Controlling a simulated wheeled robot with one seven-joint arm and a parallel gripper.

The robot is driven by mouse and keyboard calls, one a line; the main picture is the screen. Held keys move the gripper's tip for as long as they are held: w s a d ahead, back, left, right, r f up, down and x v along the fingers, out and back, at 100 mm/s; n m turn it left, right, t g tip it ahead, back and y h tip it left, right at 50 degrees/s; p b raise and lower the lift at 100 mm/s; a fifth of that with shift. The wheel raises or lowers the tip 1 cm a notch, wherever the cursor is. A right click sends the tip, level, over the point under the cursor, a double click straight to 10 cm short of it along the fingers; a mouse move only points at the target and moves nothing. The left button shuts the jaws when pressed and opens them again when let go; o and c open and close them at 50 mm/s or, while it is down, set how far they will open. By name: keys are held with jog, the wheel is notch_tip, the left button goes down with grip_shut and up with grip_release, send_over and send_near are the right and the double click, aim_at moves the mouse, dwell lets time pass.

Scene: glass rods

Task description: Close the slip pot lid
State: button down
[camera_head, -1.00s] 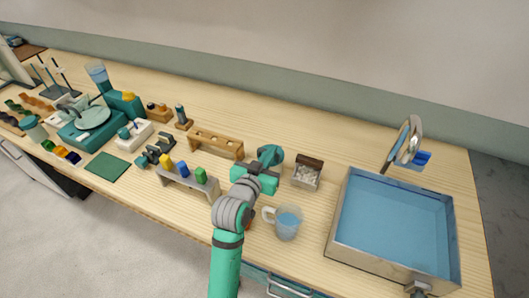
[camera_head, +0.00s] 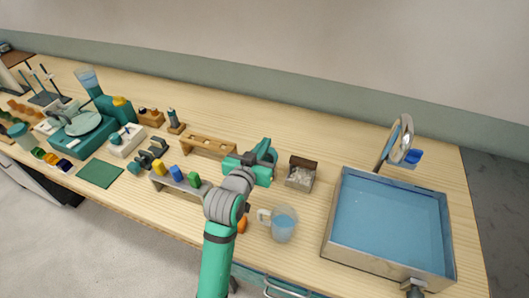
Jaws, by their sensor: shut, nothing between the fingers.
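A small box with pale contents and a dark brown lid, likely the slip pot (camera_head: 299,183), stands on the bench right of my gripper. Its lid (camera_head: 303,163) stands raised at the back edge, so the box is open. My green gripper (camera_head: 268,152) is shut and empty, just left of the box and apart from it. The fingertips are small and partly hidden by the hand in this view.
A glass mug of blue liquid (camera_head: 283,224) stands in front of the box. An orange item (camera_head: 242,224) is partly hidden by my arm. A blue basin (camera_head: 390,219) is at right; a wooden rack (camera_head: 207,146) is at left. The bench behind the box is clear.

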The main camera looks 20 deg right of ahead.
jog(key=s+a+f, duration=0.1)
jog(key=s+a, duration=0.4)
jog(key=s, duration=0.3)
jog(key=shift+a+f, duration=0.3)
jog(key=shift+a, duration=0.05)
